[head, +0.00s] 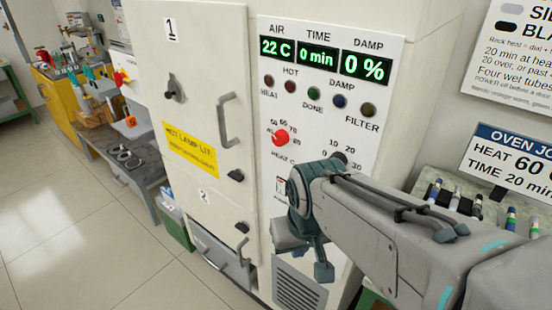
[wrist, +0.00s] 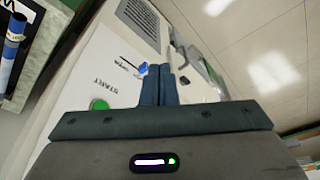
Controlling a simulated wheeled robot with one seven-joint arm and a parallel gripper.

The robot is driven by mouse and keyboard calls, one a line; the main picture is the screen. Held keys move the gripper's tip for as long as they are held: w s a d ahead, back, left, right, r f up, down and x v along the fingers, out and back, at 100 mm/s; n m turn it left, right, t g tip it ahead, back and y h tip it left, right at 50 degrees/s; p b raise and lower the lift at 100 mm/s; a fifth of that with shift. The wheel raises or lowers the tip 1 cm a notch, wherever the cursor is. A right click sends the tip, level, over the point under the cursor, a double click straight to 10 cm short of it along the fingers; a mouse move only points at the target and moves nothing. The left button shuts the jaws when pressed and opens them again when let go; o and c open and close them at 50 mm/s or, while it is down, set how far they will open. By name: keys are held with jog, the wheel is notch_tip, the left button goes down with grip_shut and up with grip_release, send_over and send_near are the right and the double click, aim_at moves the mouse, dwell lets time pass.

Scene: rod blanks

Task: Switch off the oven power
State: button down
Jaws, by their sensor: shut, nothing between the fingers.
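The oven (head: 235,20) is a tall white cabinet with a control panel (head: 390,95) on its right. Its lit displays read 22 C, 0 min and 0 %. A red heat knob (head: 280,138) and a dark dial (head: 340,157) sit below the lamps. My arm covers the lower panel, and I cannot make out a power switch there. In the wrist view my gripper (wrist: 167,70) is shut and empty in front of the white panel. A green START button (wrist: 99,104) is left of the fingers; a small blue part (wrist: 143,68) is beside their tips.
The oven's doors have protruding handles (head: 228,120). A red-and-yellow rotary knob (head: 121,78) is on a white unit farther left, its label unreadable. A rack of rods (head: 455,199) stands at right. Tiled floor (head: 80,210) is clear at left.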

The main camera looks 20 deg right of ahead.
dwell(0.4)
jog(key=w+a+r+n+t+h, duration=0.3)
jog(key=w+a+n+h, duration=0.4)
jog(key=w, duration=0.7)
jog(key=shift+a+r+h, duration=0.45)
jog(key=shift+a+h, duration=0.05)
jog(key=shift+a, duration=0.65)
jog(key=shift+d+f, duration=0.1)
jog(key=p, duration=0.2)
send_near(280, 188)
jog(key=f+x, duration=0.1)
jog(key=x, duration=0.4)
jog(key=shift+w+d+r, duration=0.15)
jog(key=shift+d+r, duration=0.05)
jog(key=shift+r, duration=0.05)
